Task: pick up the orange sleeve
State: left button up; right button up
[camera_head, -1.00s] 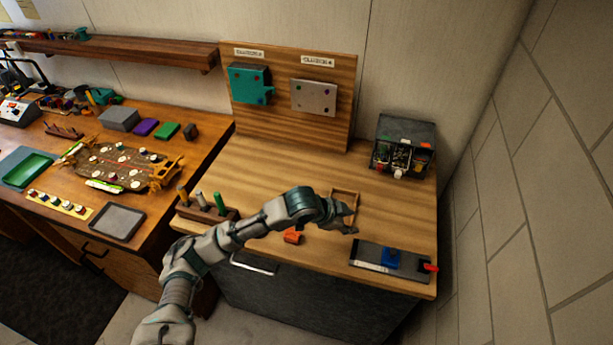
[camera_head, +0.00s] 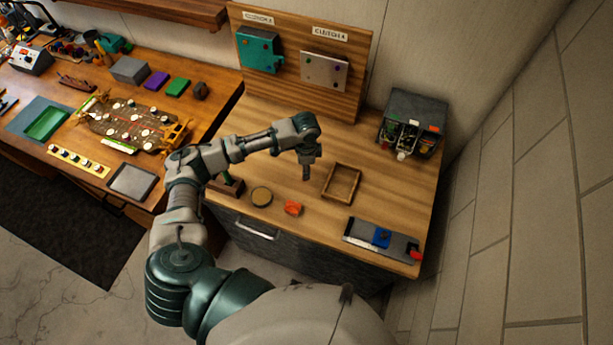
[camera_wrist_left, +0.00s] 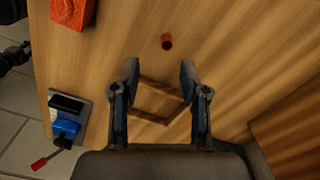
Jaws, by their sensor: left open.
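The orange sleeve (camera_wrist_left: 167,41) is a small orange-red cylinder lying on the wooden bench top in the left wrist view. It is ahead of my fingertips and roughly centred between them, with nothing touching it. I cannot make it out in the head view, where my gripper may hide it. My left gripper (camera_head: 307,174) points down above the bench, left of the wooden frame tray. In the left wrist view my left gripper (camera_wrist_left: 159,72) has its fingers wide apart and nothing between them. My right gripper is not in view.
A larger orange block (camera_head: 292,208) lies near the front edge, beside a round disc (camera_head: 261,196). The wooden frame tray (camera_head: 328,183) is right of my gripper. A grey fixture with a blue block (camera_head: 381,238) is at front right.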

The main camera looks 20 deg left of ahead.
pick_arm(q)
jog(key=shift+w+f, duration=0.15)
jog(key=shift+f, duration=0.5)
jog(key=shift+a+f, duration=0.4)
jog(key=shift+f, duration=0.15)
jog(key=f, duration=0.2)
jog(key=f+p, duration=0.1)
jog(key=shift+w+a+f, duration=0.15)
jog(key=shift+a+f, duration=0.1)
jog(key=shift+f, duration=0.15)
jog(key=shift+d+f, duration=0.1)
jog(key=shift+f, duration=0.2)
jog(key=shift+w+d+f, duration=0.1)
jog(key=shift+d, duration=0.15)
jog(key=c, duration=0.6)
jog(key=shift+a, duration=0.2)
jog(key=shift+c, duration=0.7)
